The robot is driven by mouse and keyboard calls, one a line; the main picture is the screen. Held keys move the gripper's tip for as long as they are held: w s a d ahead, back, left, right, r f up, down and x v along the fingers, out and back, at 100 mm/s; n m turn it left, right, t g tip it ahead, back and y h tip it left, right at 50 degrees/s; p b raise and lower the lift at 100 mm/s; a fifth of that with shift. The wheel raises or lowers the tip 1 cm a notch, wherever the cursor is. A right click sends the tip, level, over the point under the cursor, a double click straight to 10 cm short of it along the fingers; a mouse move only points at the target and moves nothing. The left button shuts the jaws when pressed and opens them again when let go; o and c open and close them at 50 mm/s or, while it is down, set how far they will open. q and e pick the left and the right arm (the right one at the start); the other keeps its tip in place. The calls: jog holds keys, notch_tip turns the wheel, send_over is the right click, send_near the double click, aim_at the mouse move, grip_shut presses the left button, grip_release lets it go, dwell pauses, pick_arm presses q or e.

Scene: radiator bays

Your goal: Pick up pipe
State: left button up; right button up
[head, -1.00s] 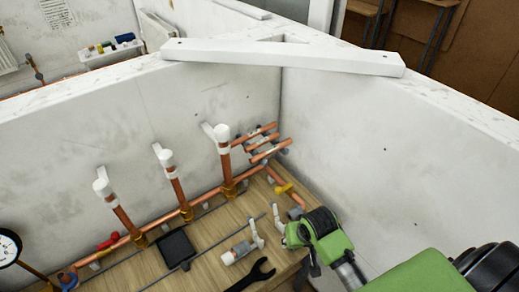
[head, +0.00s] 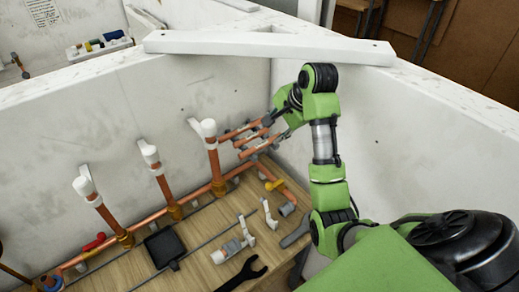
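Several loose copper pipes (head: 239,132) lie side by side on grey holders against the back wall, close to the corner. My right gripper (head: 274,129) is over the right ends of these pipes, pointing down and left. Its dark fingers look spread apart, one on each side of the pipe ends. I cannot tell whether a finger touches a pipe. The gripper hides part of the right ends. My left gripper is not in view.
Fixed copper risers with white valves (head: 151,154) stand along the wall to the left. A black box (head: 167,246), white fittings (head: 247,229) and a black wrench (head: 244,273) lie on the wooden bench (head: 205,270). A white beam (head: 268,47) spans the wall tops behind my arm.

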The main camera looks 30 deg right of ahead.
aim_at(264, 143)
jog(key=p+x, duration=0.1)
jog(key=x, duration=0.3)
jog(key=p+x, duration=0.2)
jog(key=x, duration=0.2)
jog(key=shift+f, duration=0.45)
jog(key=shift+d+f, duration=0.1)
jog(key=shift+f, duration=0.1)
grip_shut()
